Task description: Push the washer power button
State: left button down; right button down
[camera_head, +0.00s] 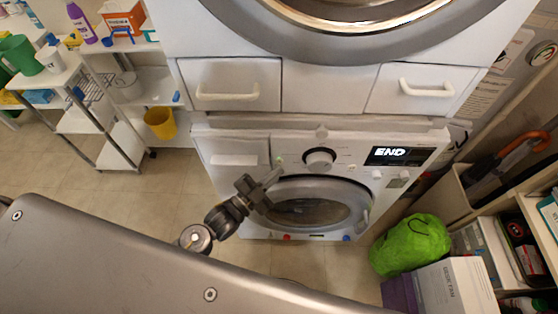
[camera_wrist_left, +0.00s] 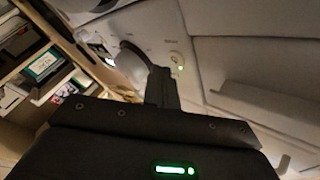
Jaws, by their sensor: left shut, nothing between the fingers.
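The white washer (camera_head: 231,176) stands under the upper machine. Its panel carries a round knob (camera_head: 319,160) and a dark display (camera_head: 399,156) reading "END". The power button (camera_head: 281,159), with a small green light, is left of the knob; it also shows in the left wrist view (camera_wrist_left: 179,62). My left gripper (camera_head: 274,174) is shut and empty, its tips at the panel just below the button in the head view. In the left wrist view, the shut fingers (camera_wrist_left: 162,84) point up beside the button and partly cover the knob. I cannot tell whether they touch the panel. My right gripper is not in view.
Above the washer are drawers with white handles (camera_head: 228,93) and another round-doored machine (camera_head: 340,40). A green bag (camera_head: 411,244) and a white box (camera_head: 455,287) are at the right. A shelf cart (camera_head: 106,143) and yellow bucket (camera_head: 161,123) stand left, with clear floor in front.

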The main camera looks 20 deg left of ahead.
pick_arm(q)
jog(key=shift+w, duration=0.1)
jog(key=shift+w+a, duration=0.1)
jog(key=shift+w, duration=0.2)
jog(key=shift+w, duration=0.1)
dwell(0.4)
jog(key=shift+w+a+r, duration=0.3)
jog(key=shift+w+r, duration=0.05)
dwell(0.8)
jog(key=shift+s+d+p, duration=0.15)
jog(key=shift+s+p, duration=0.05)
jog(key=shift+p, duration=0.1)
jog(key=shift+s+f, duration=0.2)
jog(key=shift+f, duration=0.05)
jog(key=shift+s+d, duration=0.1)
jog(key=shift+s, duration=0.05)
jog(key=shift+s+d+f+p, duration=0.1)
jog(key=shift+s+d+p, duration=0.1)
jog(key=shift+s, duration=0.6)
jog(key=shift+s+d+r+p, duration=0.1)
jog(key=shift+s+d+p, duration=0.15)
jog(key=shift+s, duration=0.5)
jog(key=shift+s+d+f+p, duration=0.1)
jog(key=shift+s+d+p, duration=0.1)
jog(key=shift+s, duration=0.6)
